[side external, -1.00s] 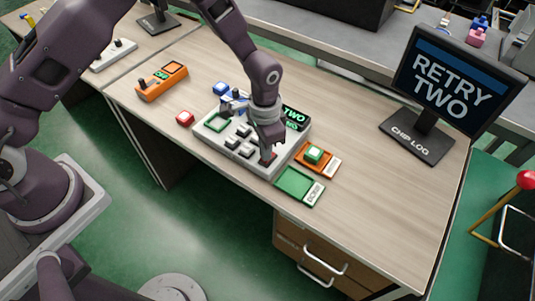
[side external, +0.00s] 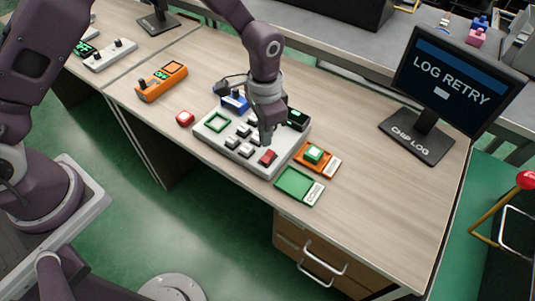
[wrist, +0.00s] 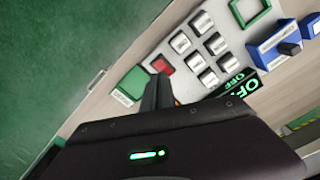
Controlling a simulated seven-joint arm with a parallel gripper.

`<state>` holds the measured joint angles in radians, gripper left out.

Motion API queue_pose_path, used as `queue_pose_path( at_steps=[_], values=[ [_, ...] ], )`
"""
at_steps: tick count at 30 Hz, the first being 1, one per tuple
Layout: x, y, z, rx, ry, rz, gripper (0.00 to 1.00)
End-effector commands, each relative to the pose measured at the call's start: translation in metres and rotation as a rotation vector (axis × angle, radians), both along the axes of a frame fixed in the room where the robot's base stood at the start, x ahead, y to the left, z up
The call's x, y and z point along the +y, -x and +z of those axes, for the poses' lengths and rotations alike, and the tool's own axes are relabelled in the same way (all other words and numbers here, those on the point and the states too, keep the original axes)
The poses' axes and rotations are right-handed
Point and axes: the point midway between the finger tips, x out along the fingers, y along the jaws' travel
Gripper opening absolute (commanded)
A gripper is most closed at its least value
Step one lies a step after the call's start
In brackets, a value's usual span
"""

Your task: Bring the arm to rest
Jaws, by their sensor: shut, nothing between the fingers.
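My gripper (side external: 266,138) is shut and empty. It hangs a little above the grey-white control panel (side external: 204,139) on the desk, near the red button (side external: 268,157). In the wrist view, my gripper (wrist: 158,92) points toward the red button (wrist: 163,65), which is uncovered. The panel has several grey keys (side external: 232,142), a green square frame (side external: 216,123) and a blue lever unit (side external: 235,101). A small dark display (side external: 298,119) is partly hidden by my arm; in the wrist view the display (wrist: 238,85) shows green "OFF" lettering.
A green tray (side external: 298,186) and an orange tray (side external: 330,165) with a green-and-white block (side external: 314,154) lie right of the panel. A monitor (side external: 450,85) reads "LOG RETRY". A red block (side external: 185,118) and orange lever box (side external: 161,83) are left.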

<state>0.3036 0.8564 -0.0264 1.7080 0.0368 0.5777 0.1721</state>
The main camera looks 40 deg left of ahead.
Motion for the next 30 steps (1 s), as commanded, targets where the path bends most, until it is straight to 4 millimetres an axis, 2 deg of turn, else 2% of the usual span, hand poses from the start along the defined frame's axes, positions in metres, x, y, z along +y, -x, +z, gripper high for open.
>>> queue_pose_path(
  at_steps=[3,12,14,17,18,20,21,23,24,27,30],
  values=[
    [0.000,0.000,0.007,-0.001,0.001,0.000,0.00],
    [0.001,0.000,0.012,-0.004,0.001,0.003,0.00],
    [0.005,0.000,0.028,-0.020,0.006,0.017,0.00],
    [0.024,0.006,0.088,-0.079,0.020,0.076,0.00],
    [0.035,0.015,0.117,-0.110,0.028,0.108,0.00],
    [0.052,0.034,0.159,-0.157,0.039,0.159,0.00],
    [0.064,0.050,0.184,-0.188,0.046,0.195,0.00],
    [0.081,0.078,0.217,-0.236,0.059,0.249,0.00],
    [0.091,0.099,0.235,-0.271,0.067,0.287,0.00],
    [0.112,0.154,0.263,-0.350,0.089,0.375,0.00],
    [0.124,0.200,0.270,-0.415,0.109,0.446,0.00]
  ],
)
